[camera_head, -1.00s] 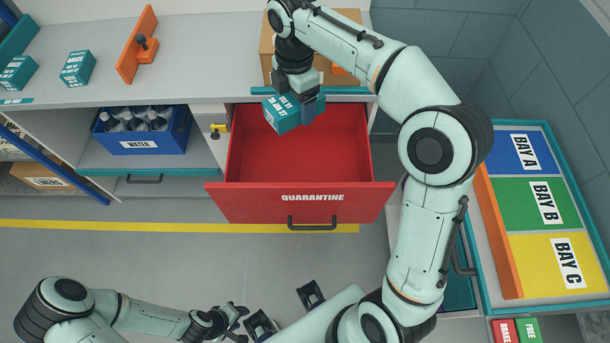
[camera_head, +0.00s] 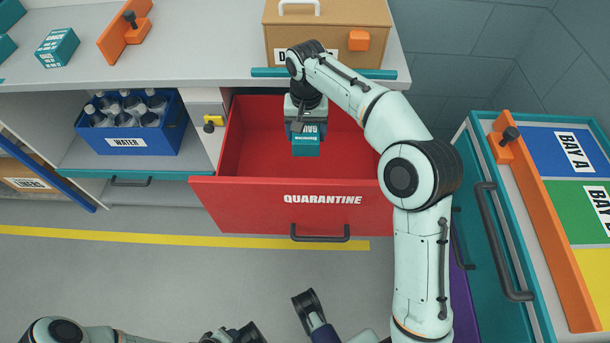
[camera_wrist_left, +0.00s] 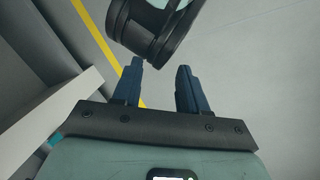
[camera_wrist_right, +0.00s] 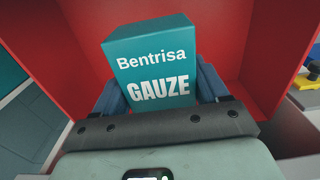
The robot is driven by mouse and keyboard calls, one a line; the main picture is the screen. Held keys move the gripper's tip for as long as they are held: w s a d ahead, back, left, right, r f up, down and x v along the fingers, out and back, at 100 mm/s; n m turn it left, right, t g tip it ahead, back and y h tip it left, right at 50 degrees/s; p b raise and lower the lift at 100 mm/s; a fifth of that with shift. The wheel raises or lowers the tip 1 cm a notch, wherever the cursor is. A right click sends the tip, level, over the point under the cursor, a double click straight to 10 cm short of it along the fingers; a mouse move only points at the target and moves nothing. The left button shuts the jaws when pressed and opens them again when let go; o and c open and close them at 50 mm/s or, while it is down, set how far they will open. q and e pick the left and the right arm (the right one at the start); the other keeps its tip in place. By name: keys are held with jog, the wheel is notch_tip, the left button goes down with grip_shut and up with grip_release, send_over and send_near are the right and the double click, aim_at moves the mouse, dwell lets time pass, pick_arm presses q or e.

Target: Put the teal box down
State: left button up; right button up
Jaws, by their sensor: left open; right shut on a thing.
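The teal box (camera_head: 306,146) is held by my right gripper (camera_head: 305,129) over the open red QUARANTINE drawer (camera_head: 250,150). In the right wrist view the teal box (camera_wrist_right: 152,75) reads "Bentrisa GAUZE" and sits between the two fingers of my right gripper (camera_wrist_right: 155,88), with red drawer walls around it. Whether the box touches the drawer floor cannot be told. My left gripper (camera_wrist_left: 160,85) is open and empty in the left wrist view, above the grey floor, with a dark round part of my own body near its fingertips.
Another teal box (camera_head: 57,47) and an orange fixture (camera_head: 126,30) stand on the counter. A cardboard box (camera_head: 340,30) stands behind the drawer. A blue WATER crate (camera_head: 130,140) is on the shelf at left. A bay unit (camera_head: 540,210) is at right.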

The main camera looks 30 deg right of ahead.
pick_arm(q)
jog(key=w+a+f+t+b, duration=0.1)
jog(key=w+a+f+b, duration=0.2)
jog(key=w+f, duration=0.15)
pick_arm(e)
send_over(306, 174)
jog(key=s+a, duration=0.1)
jog(key=s, duration=0.1)
notch_tip(306, 174, down, 11)
notch_tip(306, 174, down, 2)
jog(key=shift+f+b, duration=0.2)
jog(key=shift+b, duration=0.1)
pick_arm(q)
jog(key=shift+n+g+y, duration=0.3)
jog(key=shift+g+y, duration=0.1)
jog(key=shift+s+a+f+b, duration=0.2)
jog(key=shift+s+f+b, duration=0.55)
jog(key=shift+s+f, duration=0.8)
pick_arm(e)
jog(key=shift+a+f, duration=0.1)
jog(key=shift+f, duration=2.9)
pick_arm(q)
jog(key=shift+s, duration=0.1)
pick_arm(e)
jog(key=shift+f, duration=0.2)
jog(key=o, duration=1.1)
pick_arm(q)
jog(key=shift+s, duration=0.1)
pick_arm(e)
jog(key=shift+o, duration=0.2)
